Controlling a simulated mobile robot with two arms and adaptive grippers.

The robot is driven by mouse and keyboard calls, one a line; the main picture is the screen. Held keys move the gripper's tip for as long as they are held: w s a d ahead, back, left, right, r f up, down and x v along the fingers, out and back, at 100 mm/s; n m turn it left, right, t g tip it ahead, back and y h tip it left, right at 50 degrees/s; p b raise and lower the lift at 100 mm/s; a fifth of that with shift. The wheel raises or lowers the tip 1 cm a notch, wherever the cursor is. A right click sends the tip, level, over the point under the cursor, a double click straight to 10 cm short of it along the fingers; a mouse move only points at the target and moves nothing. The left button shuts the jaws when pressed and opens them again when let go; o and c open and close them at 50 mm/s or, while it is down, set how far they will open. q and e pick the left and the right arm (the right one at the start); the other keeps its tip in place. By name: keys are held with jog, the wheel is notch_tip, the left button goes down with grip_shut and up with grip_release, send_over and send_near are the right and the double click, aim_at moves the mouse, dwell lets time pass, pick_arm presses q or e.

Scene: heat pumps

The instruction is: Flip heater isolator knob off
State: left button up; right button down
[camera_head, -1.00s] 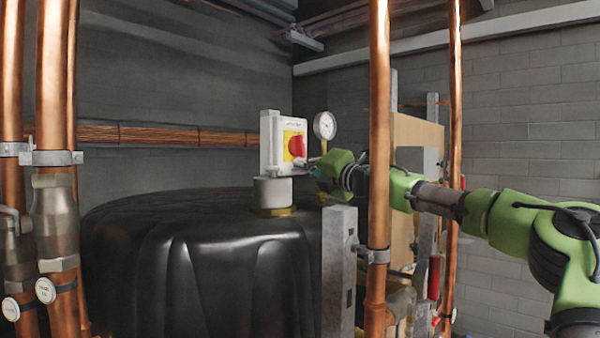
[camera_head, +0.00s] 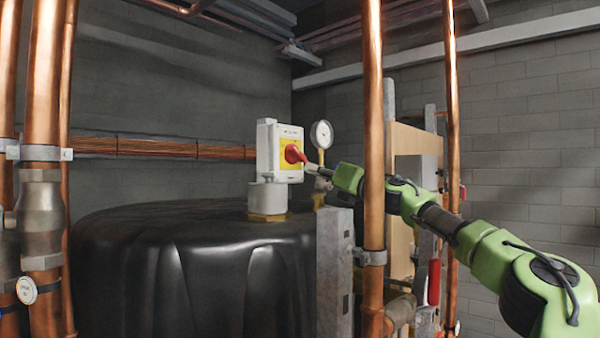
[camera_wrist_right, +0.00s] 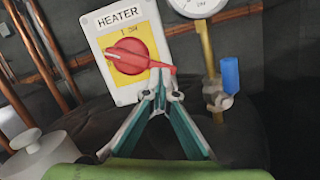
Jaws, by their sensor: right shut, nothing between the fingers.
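The heater isolator is a white box with a yellow plate (camera_head: 290,152) and a red knob (camera_head: 294,153), standing above the black tank. In the right wrist view the HEATER label (camera_wrist_right: 118,14) and the red knob (camera_wrist_right: 130,56) show clearly. The knob's handle points right and slightly down. My right gripper (camera_head: 308,165) is shut and empty at the right of the knob. In the right wrist view its fingertips (camera_wrist_right: 160,84) are close below the handle's end; I cannot tell if they touch. My left gripper is not in view.
A pressure gauge (camera_head: 321,134) stands just right of the isolator. A blue-handled valve (camera_wrist_right: 230,75) is below the gauge. A vertical copper pipe (camera_head: 374,200) stands in front of my right arm. The black tank (camera_head: 190,270) fills the space below.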

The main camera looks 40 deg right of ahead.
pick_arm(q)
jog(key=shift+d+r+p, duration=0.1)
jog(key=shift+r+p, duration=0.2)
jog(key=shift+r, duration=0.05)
pick_arm(e)
jog(key=shift+d+r+n+y, duration=0.4)
jog(key=shift+r+n, duration=0.15)
jog(key=shift+n, duration=0.45)
dwell(0.7)
